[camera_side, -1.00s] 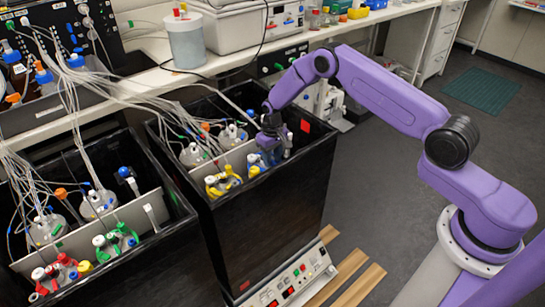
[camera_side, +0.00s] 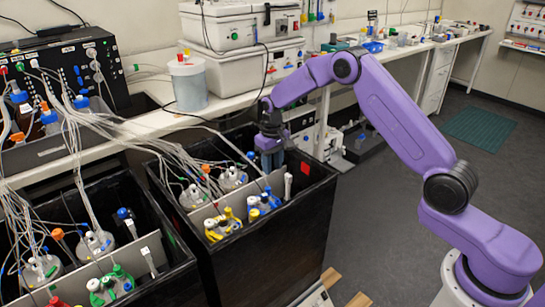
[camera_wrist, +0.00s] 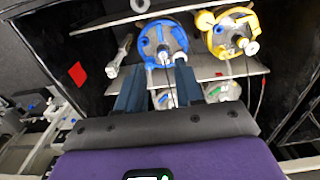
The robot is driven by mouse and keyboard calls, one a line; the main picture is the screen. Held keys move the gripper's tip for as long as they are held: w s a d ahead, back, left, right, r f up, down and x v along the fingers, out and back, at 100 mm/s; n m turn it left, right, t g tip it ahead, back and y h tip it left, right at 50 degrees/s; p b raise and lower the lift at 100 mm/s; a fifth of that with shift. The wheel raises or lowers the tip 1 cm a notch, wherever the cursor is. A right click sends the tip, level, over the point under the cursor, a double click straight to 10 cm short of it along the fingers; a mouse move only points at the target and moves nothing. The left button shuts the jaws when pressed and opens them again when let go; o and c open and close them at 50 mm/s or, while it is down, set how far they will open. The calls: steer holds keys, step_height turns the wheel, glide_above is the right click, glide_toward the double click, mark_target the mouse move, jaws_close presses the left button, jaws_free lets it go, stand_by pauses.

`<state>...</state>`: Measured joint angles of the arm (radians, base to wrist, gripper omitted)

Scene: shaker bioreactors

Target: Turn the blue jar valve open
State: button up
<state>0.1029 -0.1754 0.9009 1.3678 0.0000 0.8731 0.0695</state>
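The blue-capped jar (camera_side: 264,203) stands in the front compartment of the right black box, beside the yellow-capped jar. In the wrist view its blue ring lid (camera_wrist: 155,40) shows at top centre, with a small white fitting at its lower edge. Which part is the valve I cannot tell for certain. My gripper (camera_side: 270,165) points down above the box, apart from the blue jar. In the wrist view my gripper (camera_wrist: 159,70) has its two dark blue fingers spread with a clear gap, empty, just below the blue lid.
The yellow-capped jar (camera_side: 223,225) is close beside the blue one. A grey divider plate (camera_side: 235,203) and the black box walls (camera_side: 290,230) surround the spot. Clear jars (camera_side: 232,178) with many tubes stand behind the divider. A white upright stick (camera_side: 288,186) stands close by.

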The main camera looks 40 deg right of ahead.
step_height(320, 180, up, 3)
steer(key=shift+f, duration=0.2)
steer(key=s+a+r+n, duration=0.3)
steer(key=s+a+r, duration=0.2)
steer(key=s, duration=0.5)
steer(key=s+a+r+n, duration=0.3)
steer(key=s+a+r, duration=0.2)
steer(key=s, duration=0.5)
steer(key=s+d+n, duration=0.3)
steer(key=s, duration=0.9)
steer(key=s+d+r+n, duration=0.1)
steer(key=s+d+n, duration=0.2)
steer(key=s, duration=0.8)
steer(key=shift+s+d+r+n, duration=0.25)
steer(key=shift+s+d+n, duration=0.05)
steer(key=shift+s+d, duration=0.05)
